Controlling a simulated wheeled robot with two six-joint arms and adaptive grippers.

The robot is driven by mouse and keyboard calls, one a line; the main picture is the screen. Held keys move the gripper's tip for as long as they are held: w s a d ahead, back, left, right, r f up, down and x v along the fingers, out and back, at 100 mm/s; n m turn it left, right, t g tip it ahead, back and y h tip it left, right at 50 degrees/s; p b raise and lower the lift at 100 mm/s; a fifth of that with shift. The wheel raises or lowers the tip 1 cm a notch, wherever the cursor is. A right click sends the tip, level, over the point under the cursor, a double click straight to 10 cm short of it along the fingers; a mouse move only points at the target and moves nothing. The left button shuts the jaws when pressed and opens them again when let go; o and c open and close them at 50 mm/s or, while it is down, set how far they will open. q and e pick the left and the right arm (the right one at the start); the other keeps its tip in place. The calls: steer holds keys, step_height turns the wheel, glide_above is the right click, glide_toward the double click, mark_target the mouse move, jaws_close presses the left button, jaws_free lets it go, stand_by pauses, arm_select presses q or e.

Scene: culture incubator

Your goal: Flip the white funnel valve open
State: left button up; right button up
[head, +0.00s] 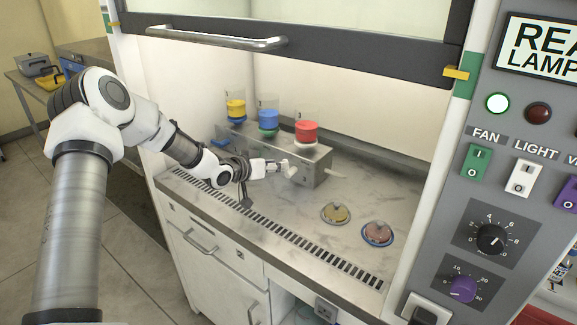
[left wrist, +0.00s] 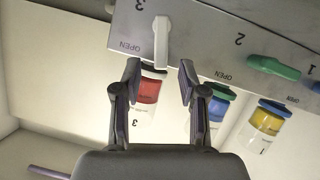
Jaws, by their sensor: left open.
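The white valve handle (left wrist: 161,40) is on the metal manifold's face under the number 3, beside an OPEN label. In the left wrist view its narrow end points toward my left gripper (left wrist: 160,68). The gripper is open, with one fingertip on each side of the line of the handle's end; I cannot tell whether they touch it. The funnel with red contents and a white collar (head: 306,132) stands on the manifold (head: 318,168); it also shows in the left wrist view (left wrist: 149,90). In the head view my left gripper (head: 283,166) is at the manifold's front. My right gripper is out of view.
A green valve handle (left wrist: 272,67) sits beside number 2. Funnels with blue (head: 268,118) and yellow (head: 236,108) contents stand left of the red one. Two round dishes (head: 336,213) (head: 378,233) lie on the worktop. The raised hood sash (head: 300,30) is above.

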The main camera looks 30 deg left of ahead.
mark_target(286, 174)
arm_select(q)
steer(key=x, duration=0.5)
steer(key=shift+f, duration=0.3)
steer(key=shift+w, duration=0.1)
steer(key=shift+s+r, duration=0.25)
steer(key=shift+f, duration=0.1)
jaws_close()
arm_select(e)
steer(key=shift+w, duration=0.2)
